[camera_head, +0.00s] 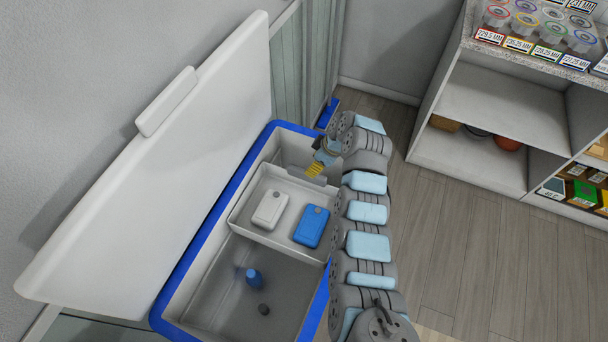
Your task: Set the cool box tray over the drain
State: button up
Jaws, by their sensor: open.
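The cool box (180,296) stands open, with a blue rim and pale inside walls. The cool box tray (240,219) is a shallow white tray at the far half of the box. It holds a white pack (270,209) and a blue pack (311,226). A grey tab (307,175) rises at the tray's far edge. A small dark round spot (264,310), which looks like the drain, shows on the near floor of the box, clear of the tray.
The raised white lid (150,170) leans at the left. Shelves (480,150) stand at the right, with bare wooden floor between.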

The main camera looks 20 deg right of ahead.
aim_at(304, 175)
jog(key=shift+b+x, duration=0.65)
jog(key=shift+x, duration=2.65)
jog(key=shift+b+x, duration=0.9)
jog(key=shift+x, duration=0.6)
grip_shut()
